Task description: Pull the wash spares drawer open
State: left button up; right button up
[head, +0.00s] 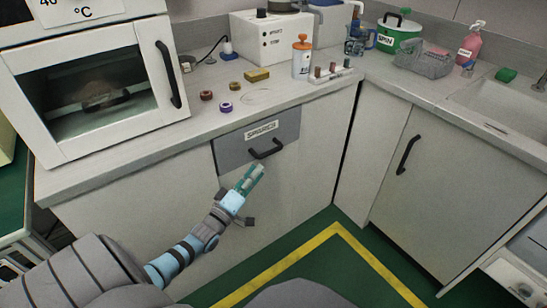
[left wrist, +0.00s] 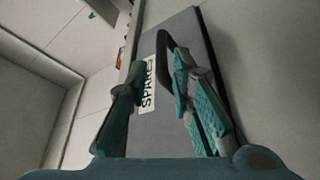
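The spares drawer (head: 232,150) has a grey front with a white SPARES label (head: 262,130) and a black bar handle (head: 266,149). It sits under the worktop and looks shut. My left gripper (head: 251,176) is just below the handle in the head view, with its fingers pointing up towards it. In the left wrist view my left gripper (left wrist: 158,88) is open, its two teal fingers apart. The handle (left wrist: 164,44) shows ahead, close to the right-hand finger, which hides part of it. I cannot tell whether they touch. My right gripper is in neither view.
A white oven (head: 95,85) stands on the worktop (head: 130,165) at left. Small rings (head: 226,107), a bottle (head: 302,58) and a rack (head: 333,74) lie above the drawer. A cupboard with a black handle (head: 408,155) is at right. The floor before the drawer is clear.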

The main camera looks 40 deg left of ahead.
aim_at(274, 149)
pick_arm(q)
jog(key=b+x, duration=0.3)
jog(key=x, duration=0.7)
jog(key=shift+f+b, duration=0.2)
jog(key=shift+b, duration=0.1)
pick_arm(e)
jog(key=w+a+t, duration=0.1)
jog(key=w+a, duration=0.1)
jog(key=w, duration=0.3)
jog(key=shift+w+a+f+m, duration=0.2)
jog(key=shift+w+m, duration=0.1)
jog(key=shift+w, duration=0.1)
pick_arm(q)
jog(key=shift+r, duration=0.1)
grip_shut()
